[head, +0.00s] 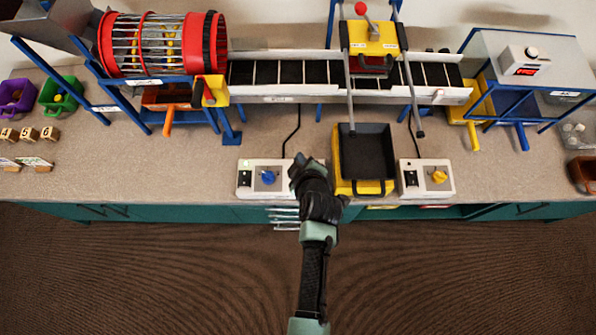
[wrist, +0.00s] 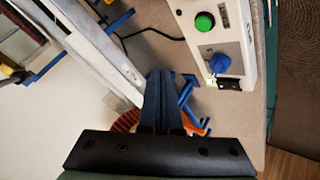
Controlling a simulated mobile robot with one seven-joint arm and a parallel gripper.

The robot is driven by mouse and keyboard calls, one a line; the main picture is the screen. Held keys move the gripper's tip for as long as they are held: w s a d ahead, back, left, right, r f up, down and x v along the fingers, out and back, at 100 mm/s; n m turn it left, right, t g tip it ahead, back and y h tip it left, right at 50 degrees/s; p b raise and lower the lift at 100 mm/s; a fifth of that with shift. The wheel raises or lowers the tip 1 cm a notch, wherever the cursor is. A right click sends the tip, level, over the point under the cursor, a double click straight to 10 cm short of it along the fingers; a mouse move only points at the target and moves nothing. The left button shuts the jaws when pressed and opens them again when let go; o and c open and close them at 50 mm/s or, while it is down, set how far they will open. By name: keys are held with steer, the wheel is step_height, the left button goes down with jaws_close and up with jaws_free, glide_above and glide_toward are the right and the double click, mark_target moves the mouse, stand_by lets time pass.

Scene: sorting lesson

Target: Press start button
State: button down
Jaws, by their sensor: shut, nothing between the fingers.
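The left control box (head: 250,190) sits near the front edge of the counter, with a blue knob (head: 268,177) and a black switch (head: 243,178). In the wrist view this box (wrist: 238,45) shows a round green button (wrist: 205,21), the blue knob (wrist: 219,63) and the black switch (wrist: 229,84). No start label is readable. My gripper (head: 300,163) is over the right end of this box and hides the green button in the head view. In the wrist view its fingers (wrist: 165,76) are shut and empty, apart from the button in the picture.
A second box (head: 425,190) with a yellow knob (head: 439,176) stands to the right. A black tray (head: 367,152) in a yellow frame lies between the boxes. A conveyor (head: 290,73) and a red drum (head: 160,45) stand behind. Bare counter (head: 200,155) lies left of the box.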

step_height(320, 180, down, 9)
steer(key=b, duration=0.7)
steer(key=shift+r+b, duration=0.15)
steer(key=shift+b, duration=0.25)
stand_by(1.6)
steer(key=shift+f+b, duration=0.45)
steer(key=shift+f+b, duration=0.45)
steer(key=shift+b, duration=0.05)
stand_by(0.4)
steer(key=shift+r, duration=0.1)
steer(key=shift+r+p, duration=0.65)
steer(key=shift+r, duration=0.1)
